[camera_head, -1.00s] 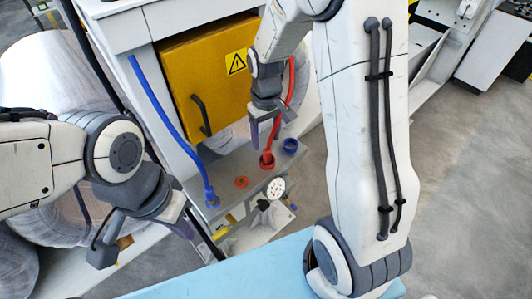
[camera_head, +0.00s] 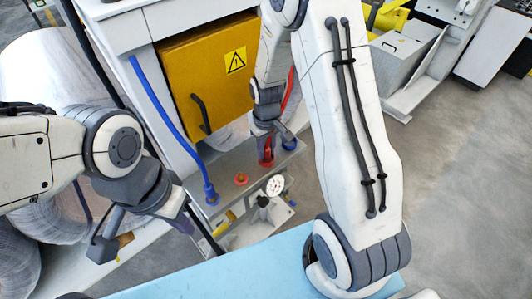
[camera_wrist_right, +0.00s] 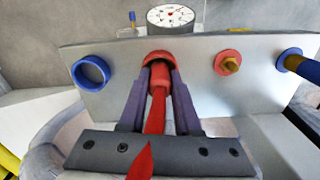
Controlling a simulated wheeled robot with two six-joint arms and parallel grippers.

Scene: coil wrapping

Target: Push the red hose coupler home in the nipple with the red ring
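The red hose coupler (camera_wrist_right: 158,80) stands in a red ring seat on the grey panel; it also shows in the head view (camera_head: 267,154). My right gripper (camera_wrist_right: 160,78) has its two purple fingers against both sides of the coupler, with little gap; it is at the panel in the head view (camera_head: 267,155). The nipple with the red ring (camera_wrist_right: 229,63) is a bare brass stub to the right in the wrist view; in the head view (camera_head: 241,179) it is left of the coupler. My left gripper (camera_head: 142,230) is open and empty, away from the panel.
The blue hose coupler (camera_wrist_right: 292,60) sits on a brass stub beside the red-ringed nipple. An empty blue ring (camera_wrist_right: 91,72) is on the coupler's other side. A round gauge (camera_wrist_right: 171,15) stands beyond the panel. A yellow door (camera_head: 205,85) is behind my right gripper.

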